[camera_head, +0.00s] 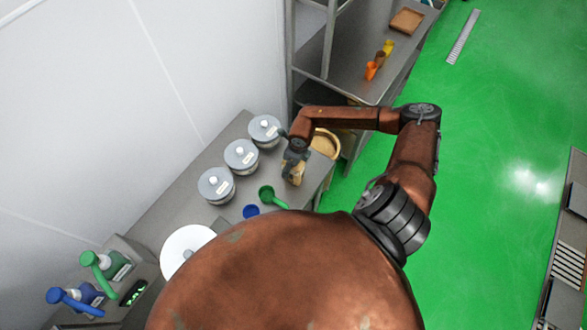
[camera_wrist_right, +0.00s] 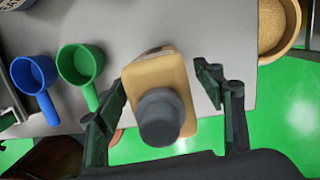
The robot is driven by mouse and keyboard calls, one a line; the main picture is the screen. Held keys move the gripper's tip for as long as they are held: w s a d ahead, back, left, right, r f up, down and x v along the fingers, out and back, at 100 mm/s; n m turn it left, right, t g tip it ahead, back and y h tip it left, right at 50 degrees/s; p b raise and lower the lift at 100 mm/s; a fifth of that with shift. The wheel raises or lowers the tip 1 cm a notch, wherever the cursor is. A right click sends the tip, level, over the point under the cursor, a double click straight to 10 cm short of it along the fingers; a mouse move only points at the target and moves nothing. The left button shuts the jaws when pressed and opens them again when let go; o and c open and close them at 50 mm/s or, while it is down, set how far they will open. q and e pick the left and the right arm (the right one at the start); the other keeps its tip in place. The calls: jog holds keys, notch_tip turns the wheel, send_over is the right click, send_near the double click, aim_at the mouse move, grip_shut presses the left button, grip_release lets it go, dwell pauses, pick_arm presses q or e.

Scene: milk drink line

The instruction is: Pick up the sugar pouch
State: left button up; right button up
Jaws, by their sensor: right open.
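The sugar pouch, as I take it, is a tan block-like pack (camera_wrist_right: 160,75) between my right gripper's fingers in the wrist view, with a dark grey round piece (camera_wrist_right: 160,118) in front of its middle. In the head view the tan pack (camera_head: 292,173) stands near the right edge of the counter, partly hidden by my gripper above it. My right gripper (camera_wrist_right: 162,82) is open, with one finger on each side of the pack and gaps visible on both sides. It also shows in the head view (camera_head: 296,155). My left gripper is not in view.
A green scoop (camera_head: 268,194) and a blue scoop (camera_head: 250,211) lie left of the pack. Lidded pots (camera_head: 241,155) line the counter's wall side. A round tan bowl (camera_head: 326,143) is close to the gripper. Green floor (camera_head: 480,110) lies beyond the counter edge.

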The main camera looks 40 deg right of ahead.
grip_shut()
dwell(0.8)
